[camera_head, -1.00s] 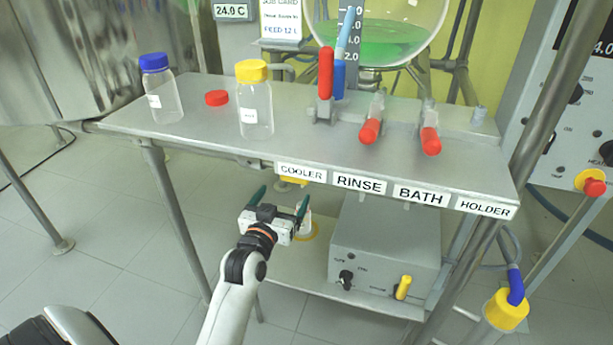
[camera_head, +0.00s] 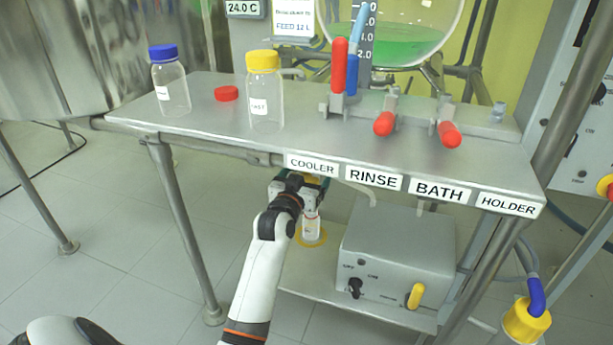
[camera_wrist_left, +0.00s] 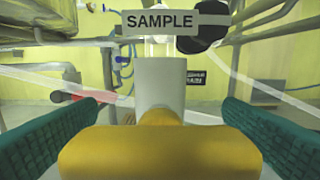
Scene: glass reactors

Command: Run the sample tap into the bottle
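The sample tap's yellow handle (camera_wrist_left: 160,150) fills the lower middle of the left wrist view, with a grey valve body (camera_wrist_left: 161,85) behind it and a SAMPLE label (camera_wrist_left: 174,22) above. My left gripper (camera_wrist_left: 165,108) is open, its green finger pads on either side of the handle with gaps showing. In the head view, my left gripper (camera_head: 308,184) is under the table's front edge by the COOLER label, hiding most of the tap. A small clear bottle (camera_head: 311,226) stands upright below it on a yellow ring on the lower shelf. My right gripper is not in view.
The tabletop (camera_head: 200,120) holds a blue-capped bottle (camera_head: 172,88), a yellow-capped bottle (camera_head: 265,98), a red cap (camera_head: 227,94) and several valves with red or blue handles. A grey control box (camera_head: 395,255) sits right of the small bottle. The shelf's left side is clear.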

